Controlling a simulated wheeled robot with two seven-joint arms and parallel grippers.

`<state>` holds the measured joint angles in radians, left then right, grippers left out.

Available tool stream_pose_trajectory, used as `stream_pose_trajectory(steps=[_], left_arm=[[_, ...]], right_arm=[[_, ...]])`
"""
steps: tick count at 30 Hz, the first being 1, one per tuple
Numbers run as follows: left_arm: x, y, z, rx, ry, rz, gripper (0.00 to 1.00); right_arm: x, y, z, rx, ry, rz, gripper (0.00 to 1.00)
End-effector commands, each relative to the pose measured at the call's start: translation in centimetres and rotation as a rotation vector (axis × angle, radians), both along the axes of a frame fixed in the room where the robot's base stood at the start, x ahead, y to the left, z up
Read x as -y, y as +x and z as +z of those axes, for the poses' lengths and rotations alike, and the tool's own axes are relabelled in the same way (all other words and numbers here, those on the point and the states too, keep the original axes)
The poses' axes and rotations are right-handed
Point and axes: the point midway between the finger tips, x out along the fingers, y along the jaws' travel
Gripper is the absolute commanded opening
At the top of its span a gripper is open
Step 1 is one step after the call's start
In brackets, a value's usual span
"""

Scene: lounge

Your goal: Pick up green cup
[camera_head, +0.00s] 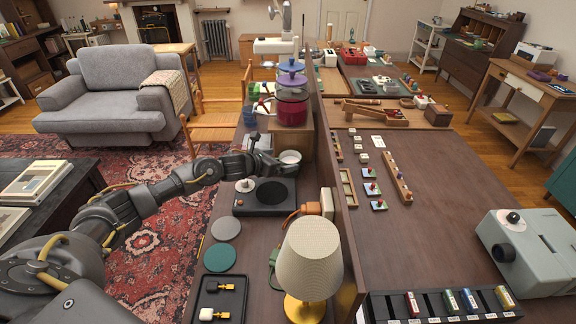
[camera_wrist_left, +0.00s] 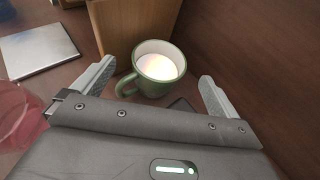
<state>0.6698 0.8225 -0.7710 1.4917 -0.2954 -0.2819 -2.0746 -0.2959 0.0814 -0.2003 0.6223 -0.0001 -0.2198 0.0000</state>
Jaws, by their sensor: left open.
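The green cup (camera_wrist_left: 152,87) stands upright in the left wrist view, green outside and pale inside, with its handle toward the lower left. In the head view it shows as a small pale-topped cup (camera_head: 290,158) at the far side of the black device. My left gripper (camera_head: 262,157) is open beside the cup, on its left in the head view. In the left wrist view the two fingers lie apart on either side of the cup, not closed on it. My right gripper is not in view.
A wooden box (camera_wrist_left: 135,20) stands close behind the cup. A black turntable-like device (camera_head: 268,196) is just nearer. A tall divider (camera_head: 330,150) runs along the right of the counter. A cream lamp (camera_head: 309,258) stands nearer. A silver flat object (camera_wrist_left: 38,50) lies left.

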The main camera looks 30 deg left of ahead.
Motion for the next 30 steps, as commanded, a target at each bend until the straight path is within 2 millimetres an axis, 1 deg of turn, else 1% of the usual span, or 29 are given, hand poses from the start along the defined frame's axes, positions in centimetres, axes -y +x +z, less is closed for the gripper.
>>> stream_pose_trajectory(steps=[1,3,6,15,30], left_arm=[[0.4,0.7,0.1,-0.001,-0.003,0.000,0.99],[0.6,1.5,-0.4,-0.001,-0.002,0.001,0.99],[0.8,2.2,-0.8,0.001,-0.001,0.000,0.99],[0.9,2.5,-1.1,0.000,0.001,0.000,0.99],[0.9,2.5,-1.1,0.000,0.000,0.000,0.33]], right_arm=[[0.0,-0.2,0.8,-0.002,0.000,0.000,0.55],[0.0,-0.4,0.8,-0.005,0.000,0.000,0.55],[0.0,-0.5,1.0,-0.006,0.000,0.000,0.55],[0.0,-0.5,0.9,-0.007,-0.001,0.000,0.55],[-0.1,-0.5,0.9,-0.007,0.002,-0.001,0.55]])
